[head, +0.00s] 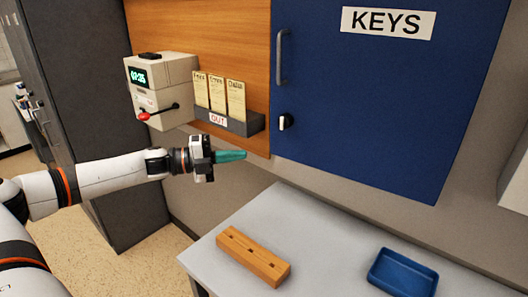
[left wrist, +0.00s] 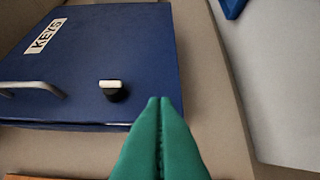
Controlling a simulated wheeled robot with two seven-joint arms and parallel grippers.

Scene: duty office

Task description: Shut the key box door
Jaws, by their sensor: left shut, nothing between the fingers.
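The blue key box door (head: 370,105) with its KEYS label hangs on the wall in the head view. It looks closed or nearly so; I cannot tell whether it is fully flush. A grey handle (head: 281,57) and a small knob (head: 286,122) sit along its left edge. My left gripper (head: 243,155) is shut and empty, its teal fingers pointing right, below and left of the knob. In the left wrist view the shut fingertips (left wrist: 159,99) show near the door's edge, beside the knob (left wrist: 114,90), apart from it as far as I can tell. My right gripper is out of view.
A time clock (head: 160,90) with a red-tipped lever and a card rack (head: 232,122) marked OUT are on the wooden panel at left. Below, a light table (head: 330,235) holds a wooden block (head: 253,257) and a blue tray (head: 402,272).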

